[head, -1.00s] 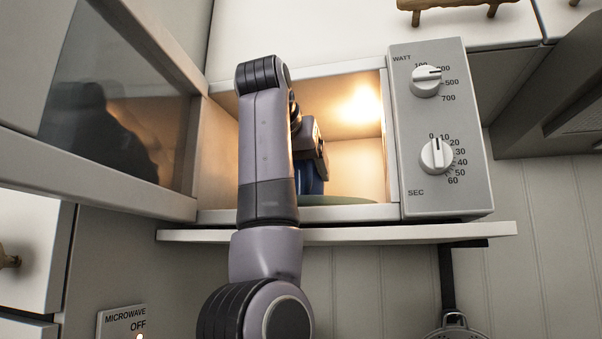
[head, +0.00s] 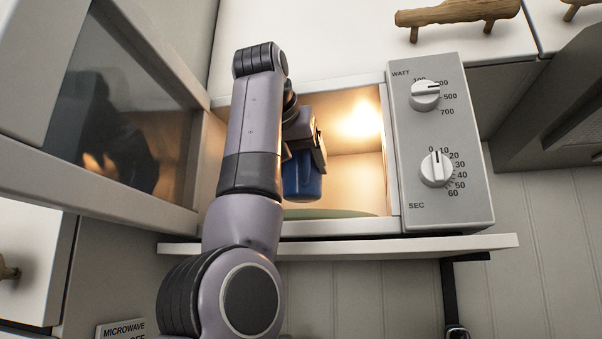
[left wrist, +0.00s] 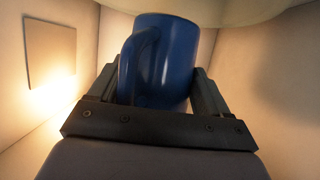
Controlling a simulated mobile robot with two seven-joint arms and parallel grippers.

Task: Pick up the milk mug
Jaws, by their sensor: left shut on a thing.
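The milk mug is blue (head: 302,186) and is inside the lit microwave, above the green turntable plate (head: 335,213). My left gripper (head: 305,160) reaches into the microwave from the front and is shut on the mug. In the left wrist view the blue mug (left wrist: 165,62) stands between the two dark fingers (left wrist: 160,95), with its handle toward the left. My forearm hides part of the mug and of the cavity in the head view. What is in the mug cannot be seen. My right gripper is not in view.
The microwave door (head: 130,110) stands open at the left. The control panel (head: 440,140) with two dials is on the right. A shelf (head: 400,246) runs beneath. A driftwood handle (head: 455,14) is at the top. A dark strap-like handle (head: 449,295) hangs below.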

